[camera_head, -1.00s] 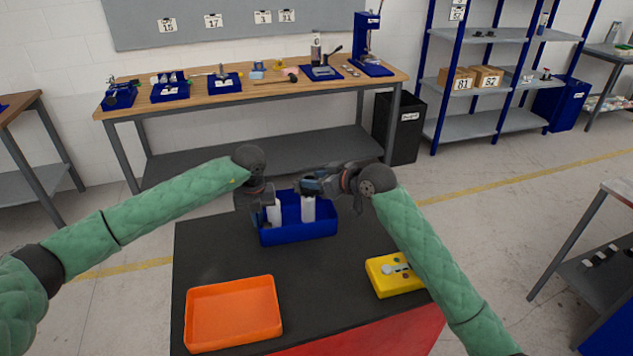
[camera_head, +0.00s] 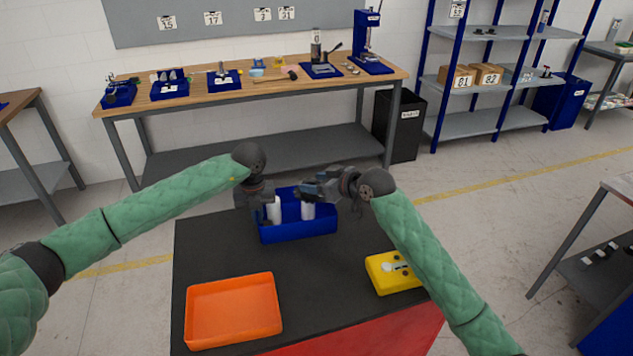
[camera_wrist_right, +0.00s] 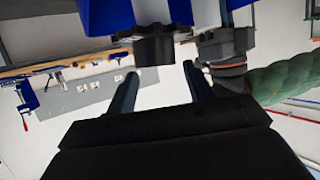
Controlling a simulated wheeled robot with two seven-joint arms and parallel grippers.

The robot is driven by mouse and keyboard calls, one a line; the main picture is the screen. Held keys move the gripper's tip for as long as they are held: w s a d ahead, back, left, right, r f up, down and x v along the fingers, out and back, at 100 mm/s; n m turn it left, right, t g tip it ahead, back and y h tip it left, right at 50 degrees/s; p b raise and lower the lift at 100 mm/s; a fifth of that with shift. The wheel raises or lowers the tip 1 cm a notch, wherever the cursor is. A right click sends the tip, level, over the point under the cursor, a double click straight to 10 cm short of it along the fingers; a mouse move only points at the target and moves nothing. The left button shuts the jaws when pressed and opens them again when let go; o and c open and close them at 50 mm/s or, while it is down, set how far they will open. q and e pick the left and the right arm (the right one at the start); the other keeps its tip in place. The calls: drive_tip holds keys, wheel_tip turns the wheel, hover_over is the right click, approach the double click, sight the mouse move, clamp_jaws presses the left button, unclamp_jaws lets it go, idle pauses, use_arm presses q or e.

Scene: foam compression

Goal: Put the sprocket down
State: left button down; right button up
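In the right wrist view a dark, round, toothed part that looks like the sprocket (camera_wrist_right: 153,45) shows just past my right fingertips, against blue walls. My right gripper (camera_wrist_right: 163,72) has its fingers apart, with clear space between them; I see no finger pressed on the dark part. In the head view my right gripper (camera_head: 308,190) is over the right part of the blue bin (camera_head: 300,232). I cannot make out the sprocket there. My left gripper (camera_head: 268,207) points down at the bin's left end; its fingertips are hidden. White pieces (camera_head: 308,211) stand in the bin.
An empty orange tray (camera_head: 233,310) lies at the front left of the black table (camera_head: 215,250). A yellow block (camera_head: 392,274) with grey parts sits at the right. The table is clear between them. A wooden workbench (camera_head: 280,88) stands behind.

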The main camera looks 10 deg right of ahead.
drive_tip(key=shift+o, duration=0.4)
drive_tip(key=r+v, duration=0.1)
drive_tip(key=v, duration=1.1)
drive_tip(key=shift+r, duration=0.15)
use_arm(q)
drive_tip(key=c, duration=1.6)
unclamp_jaws()
drive_tip(key=shift+o, duration=0.2)
drive_tip(key=shift+r, duration=0.1)
